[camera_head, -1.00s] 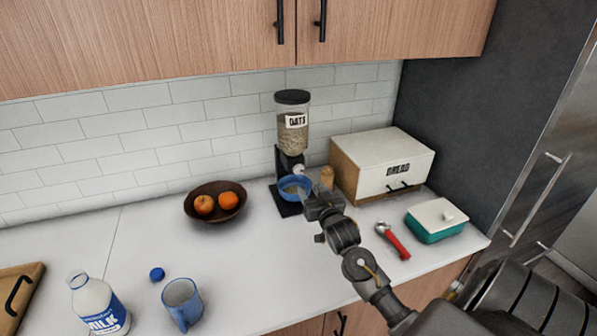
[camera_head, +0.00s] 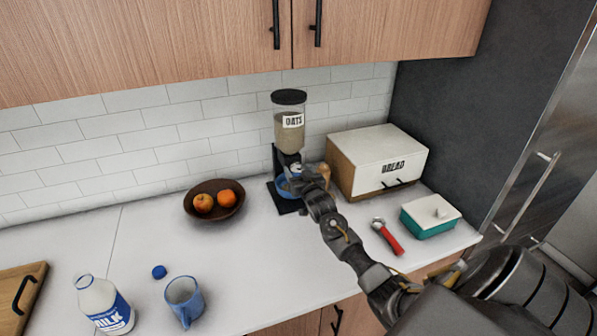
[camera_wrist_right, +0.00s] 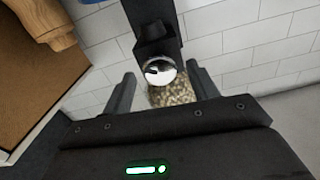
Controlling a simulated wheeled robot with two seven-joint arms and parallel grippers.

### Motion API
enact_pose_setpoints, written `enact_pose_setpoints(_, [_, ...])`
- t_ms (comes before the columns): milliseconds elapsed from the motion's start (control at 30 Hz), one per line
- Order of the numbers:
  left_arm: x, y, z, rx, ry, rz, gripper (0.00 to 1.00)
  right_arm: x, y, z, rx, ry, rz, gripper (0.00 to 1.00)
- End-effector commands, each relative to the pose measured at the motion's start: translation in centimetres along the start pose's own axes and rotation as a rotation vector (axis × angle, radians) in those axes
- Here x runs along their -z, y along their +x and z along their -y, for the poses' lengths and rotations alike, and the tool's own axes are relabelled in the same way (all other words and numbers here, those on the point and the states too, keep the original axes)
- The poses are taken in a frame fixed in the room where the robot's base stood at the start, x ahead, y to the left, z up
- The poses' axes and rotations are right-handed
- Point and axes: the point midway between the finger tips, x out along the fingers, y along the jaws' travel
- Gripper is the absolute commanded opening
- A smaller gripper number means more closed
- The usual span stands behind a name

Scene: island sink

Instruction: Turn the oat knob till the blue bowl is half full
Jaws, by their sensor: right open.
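The oat dispenser (camera_head: 289,130) stands against the tiled wall, with oats in its clear jar. The blue bowl (camera_head: 284,188) sits on its dark base, partly hidden by my right gripper (camera_head: 303,180); its fill cannot be read. In the right wrist view, the round silvery knob (camera_wrist_right: 160,71) lies between the two open fingers of my right gripper (camera_wrist_right: 162,84), with a gap on each side. My left gripper is not in view.
A bread box (camera_head: 378,160) and a small wooden item (camera_head: 322,172) stand close right of the dispenser. A fruit bowl (camera_head: 214,212) is to its left. A red-handled scoop (camera_head: 387,237), teal dish (camera_head: 430,217), mug (camera_head: 184,300) and milk bottle (camera_head: 103,303) are further forward.

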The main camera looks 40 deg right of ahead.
Motion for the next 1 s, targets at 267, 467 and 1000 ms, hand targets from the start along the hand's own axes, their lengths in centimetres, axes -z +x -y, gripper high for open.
enact_pose_setpoints(267, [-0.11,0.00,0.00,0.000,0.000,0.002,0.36,0.01,-0.02,-0.01,0.000,0.000,0.000,0.33])
enact_pose_setpoints(467, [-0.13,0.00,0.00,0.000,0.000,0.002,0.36,0.01,-0.03,0.00,0.000,0.000,0.000,0.14])
enact_pose_setpoints(1000, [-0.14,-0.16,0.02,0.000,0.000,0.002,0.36,0.04,-0.01,-0.02,-0.001,0.232,0.000,0.14])
